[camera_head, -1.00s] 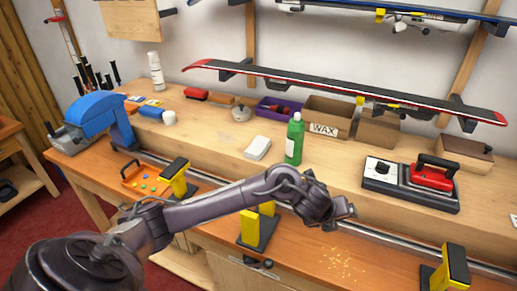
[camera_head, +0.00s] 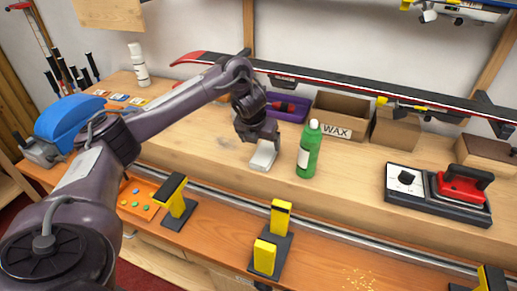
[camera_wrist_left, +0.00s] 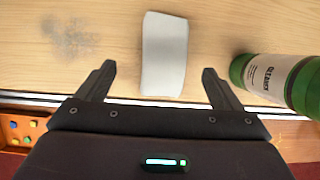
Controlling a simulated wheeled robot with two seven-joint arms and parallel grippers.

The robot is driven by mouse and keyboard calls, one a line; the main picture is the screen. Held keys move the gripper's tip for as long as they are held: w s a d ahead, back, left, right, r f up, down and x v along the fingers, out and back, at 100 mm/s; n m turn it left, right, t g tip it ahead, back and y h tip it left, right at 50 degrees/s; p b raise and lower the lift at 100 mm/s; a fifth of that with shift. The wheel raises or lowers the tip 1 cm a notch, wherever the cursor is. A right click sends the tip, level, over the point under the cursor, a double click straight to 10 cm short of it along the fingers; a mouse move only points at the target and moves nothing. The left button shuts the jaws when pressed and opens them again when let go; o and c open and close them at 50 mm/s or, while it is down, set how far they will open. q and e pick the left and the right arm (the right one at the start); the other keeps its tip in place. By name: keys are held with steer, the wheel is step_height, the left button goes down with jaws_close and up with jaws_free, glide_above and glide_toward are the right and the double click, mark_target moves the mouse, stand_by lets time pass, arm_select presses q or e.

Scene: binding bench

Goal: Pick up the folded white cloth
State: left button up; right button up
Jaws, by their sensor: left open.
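The folded white cloth (camera_head: 263,156) lies flat on the wooden bench, left of the green bottle. In the left wrist view the cloth (camera_wrist_left: 165,54) is ahead of and between the two fingers, nearer the middle of the picture. My left gripper (camera_head: 262,140) is over the cloth and hides part of it in the head view. In the left wrist view the left gripper (camera_wrist_left: 158,82) is open, with nothing between its fingers. My right gripper is not in view.
The green bottle (camera_head: 308,149) stands close to the right of the cloth; it also shows in the left wrist view (camera_wrist_left: 285,82). A WAX box (camera_head: 337,126) and a purple bin (camera_head: 287,108) stand behind. A ski (camera_head: 345,88) hangs above.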

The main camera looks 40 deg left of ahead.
mark_target(265, 153)
arm_select(q)
steer(key=shift+d+f+p, duration=0.65)
steer(key=shift+d+f, duration=0.05)
steer(key=shift+f, duration=0.2)
steer(key=x, duration=0.3)
steer(key=shift+w+a+p, duration=0.15)
steer(key=shift+a+p, duration=0.15)
steer(key=shift+w+f, duration=0.15)
steer(key=shift+f, duration=0.4)
steer(key=shift+c, duration=1)
steer(key=c, duration=0.7)
steer(key=shift+c, duration=0.8)
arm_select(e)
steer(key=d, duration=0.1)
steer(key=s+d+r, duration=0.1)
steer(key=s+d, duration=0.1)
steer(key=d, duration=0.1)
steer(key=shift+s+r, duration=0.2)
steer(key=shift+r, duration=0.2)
arm_select(q)
steer(key=shift+r, duration=0.1)
